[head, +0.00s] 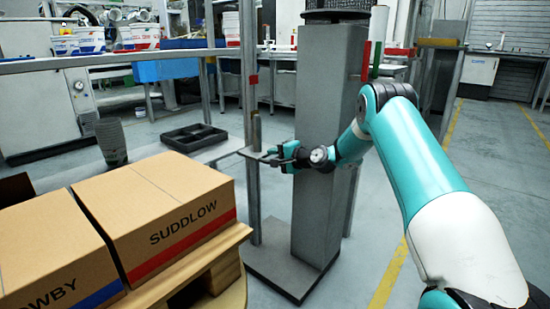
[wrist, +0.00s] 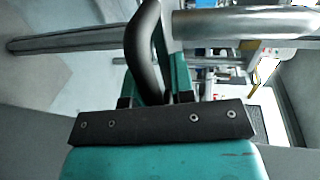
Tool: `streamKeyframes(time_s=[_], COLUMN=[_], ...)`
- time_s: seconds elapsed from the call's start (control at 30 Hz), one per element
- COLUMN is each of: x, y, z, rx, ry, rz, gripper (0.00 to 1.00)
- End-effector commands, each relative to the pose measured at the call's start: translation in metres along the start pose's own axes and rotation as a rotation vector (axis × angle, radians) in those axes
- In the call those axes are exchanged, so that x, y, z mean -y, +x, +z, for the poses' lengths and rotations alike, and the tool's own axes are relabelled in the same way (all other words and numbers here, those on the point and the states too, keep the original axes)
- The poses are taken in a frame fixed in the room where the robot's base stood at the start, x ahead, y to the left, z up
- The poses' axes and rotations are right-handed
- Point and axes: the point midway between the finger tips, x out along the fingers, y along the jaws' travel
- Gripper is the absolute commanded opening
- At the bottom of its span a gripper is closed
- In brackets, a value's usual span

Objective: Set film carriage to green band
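A green band (head: 376,60) stands upright right of the tall grey column (head: 325,130), beside a red band (head: 366,60). A flat grey bracket with an upright peg (head: 257,132) sticks out left of the column; I take it for the film carriage but cannot be sure. My gripper (head: 287,155) is at the bracket's right end, in front of the column. In the wrist view, a dark curved bar (wrist: 148,45) runs down to the teal gripper parts behind a dark screwed plate (wrist: 160,122). The fingertips are hidden, so their grip is unclear.
Cardboard boxes (head: 155,215) stand on a wooden pallet (head: 215,258) at the lower left. A thin post (head: 249,100) with a small red mark rises left of the column. A black tray (head: 193,137) lies behind. The floor to the right is open.

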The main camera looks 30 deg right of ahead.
Motion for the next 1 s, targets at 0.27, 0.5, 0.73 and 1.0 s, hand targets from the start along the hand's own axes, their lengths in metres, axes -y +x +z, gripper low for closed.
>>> streamKeyframes(time_s=[0.27, 0.5, 0.73, 1.0], x=[-0.052, -0.113, -0.131, -0.132], y=[0.009, 0.021, 0.025, 0.025], z=[0.001, 0.001, 0.001, 0.002], rx=[0.003, 0.003, 0.002, 0.003], ry=[0.007, 0.006, 0.003, 0.005], rz=[0.018, 0.018, 0.018, 0.021], gripper=[0.00, 0.00, 0.00, 0.25])
